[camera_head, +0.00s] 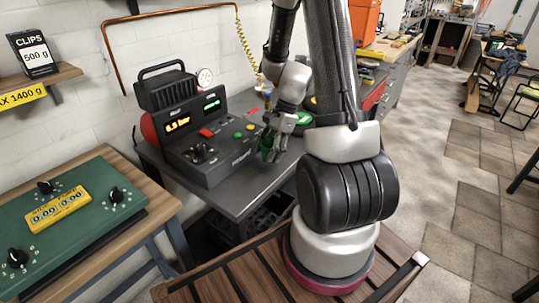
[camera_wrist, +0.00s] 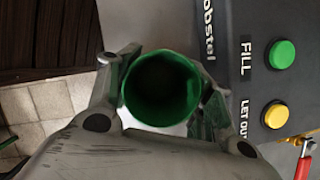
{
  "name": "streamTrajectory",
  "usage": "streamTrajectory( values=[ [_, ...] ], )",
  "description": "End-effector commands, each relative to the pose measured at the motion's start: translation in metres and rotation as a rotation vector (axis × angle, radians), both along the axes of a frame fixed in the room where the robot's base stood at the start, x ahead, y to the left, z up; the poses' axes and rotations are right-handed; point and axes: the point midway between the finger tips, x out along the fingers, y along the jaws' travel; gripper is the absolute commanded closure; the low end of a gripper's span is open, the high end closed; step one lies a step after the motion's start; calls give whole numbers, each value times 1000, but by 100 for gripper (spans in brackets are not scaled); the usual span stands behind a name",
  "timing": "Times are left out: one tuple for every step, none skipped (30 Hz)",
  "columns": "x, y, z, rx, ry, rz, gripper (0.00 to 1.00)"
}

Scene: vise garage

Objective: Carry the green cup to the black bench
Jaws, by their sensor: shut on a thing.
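The green cup (camera_wrist: 161,112) is between the two fingers of my gripper (camera_wrist: 163,88), its round open mouth facing the wrist camera and its inside dark. In the head view the cup (camera_head: 267,152) shows as a small green shape at the tips of my gripper (camera_head: 271,146). My gripper is shut on the cup. It is over the dark grey to black bench (camera_head: 238,199), just right of the control console. I cannot tell whether the cup's base touches the bench top.
The black console (camera_head: 208,172) with buttons and displays stands close left of the cup. Its FILL button (camera_wrist: 281,54) and yellow button (camera_wrist: 276,115) show in the wrist view. A green panel (camera_head: 75,215) sits on a wooden bench at left. Paved floor (camera_head: 455,210) is open at right.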

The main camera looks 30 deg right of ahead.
Motion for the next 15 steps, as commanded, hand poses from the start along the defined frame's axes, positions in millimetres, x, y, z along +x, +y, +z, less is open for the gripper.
streamTrajectory(
  values=[
    [0, 0, -9, 1, 3, -3, 74],
    [0, 0, -13, 1, 3, -1, 74],
    [0, 0, -17, 1, 3, -1, 74],
    [0, 0, -18, 0, 2, -1, 74],
    [0, 0, -18, 0, 0, -1, 74],
    [0, 0, -18, 0, -1, 0, 74],
    [0, 0, -18, 0, -1, 0, 74],
    [0, 0, -18, 0, -1, 0, 74],
    [0, 0, -18, 0, 0, 0, 74],
    [0, 0, -18, 0, 0, 0, 74],
    [0, 0, -18, 0, 0, 0, 74],
    [0, 0, -19, 0, 0, 0, 74],
    [0, 0, -20, 0, 0, 0, 74],
    [0, 0, -21, 0, 0, 0, 74],
    [0, 0, -21, 0, -1, 0, 47]
  ],
)
